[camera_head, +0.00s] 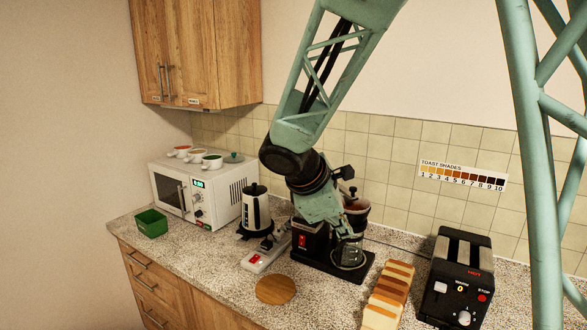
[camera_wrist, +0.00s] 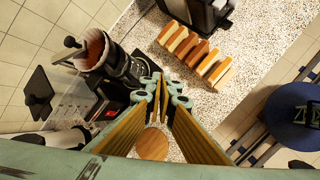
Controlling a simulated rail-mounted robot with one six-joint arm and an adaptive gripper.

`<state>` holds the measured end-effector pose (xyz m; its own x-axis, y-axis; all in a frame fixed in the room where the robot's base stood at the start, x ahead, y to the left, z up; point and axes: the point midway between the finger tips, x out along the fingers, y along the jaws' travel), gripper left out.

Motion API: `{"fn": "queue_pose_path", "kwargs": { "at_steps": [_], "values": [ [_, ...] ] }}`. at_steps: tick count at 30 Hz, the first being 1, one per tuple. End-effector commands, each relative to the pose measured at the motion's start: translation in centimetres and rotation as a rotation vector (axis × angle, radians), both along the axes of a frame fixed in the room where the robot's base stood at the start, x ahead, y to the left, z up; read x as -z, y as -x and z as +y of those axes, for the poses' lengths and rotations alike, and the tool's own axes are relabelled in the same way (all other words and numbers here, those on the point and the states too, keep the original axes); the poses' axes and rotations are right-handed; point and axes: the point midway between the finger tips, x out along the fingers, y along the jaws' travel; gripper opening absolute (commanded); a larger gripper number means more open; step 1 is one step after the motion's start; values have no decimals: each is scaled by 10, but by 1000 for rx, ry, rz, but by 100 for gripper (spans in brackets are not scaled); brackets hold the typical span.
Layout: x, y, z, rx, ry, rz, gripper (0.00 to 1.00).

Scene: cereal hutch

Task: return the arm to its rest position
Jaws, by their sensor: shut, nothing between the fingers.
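My arm reaches down from the top of the head view over the counter. My gripper (camera_head: 350,236) is shut and empty, with its fingers pointing down in front of the black coffee maker (camera_head: 306,243). In the head view it partly covers the coffee maker and its glass jug (camera_head: 350,255); I cannot tell whether it touches them. In the wrist view the fingertips of my gripper (camera_wrist: 160,88) meet near the coffee maker (camera_wrist: 126,75), with the round wooden board (camera_wrist: 152,143) seen between the finger links.
A kettle (camera_head: 256,211) and a power strip with a red switch (camera_head: 266,256) stand left of the coffee maker. Bread slices (camera_head: 388,295) and a black toaster (camera_head: 457,280) are at right. A microwave (camera_head: 205,190) with cups on top and a green box (camera_head: 151,223) are at left.

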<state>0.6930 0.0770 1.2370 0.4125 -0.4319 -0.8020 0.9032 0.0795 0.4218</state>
Motion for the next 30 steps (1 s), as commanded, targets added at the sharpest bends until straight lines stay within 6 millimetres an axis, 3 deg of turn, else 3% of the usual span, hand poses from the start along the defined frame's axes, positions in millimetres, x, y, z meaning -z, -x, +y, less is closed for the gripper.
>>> {"fn": "queue_pose_path", "kwargs": {
  "at_steps": [12, 30],
  "values": [
    [-33, 67, -48, 242, -142, -56, 0],
    [-62, 171, -92, 573, -348, -129, 0]
  ]
}}
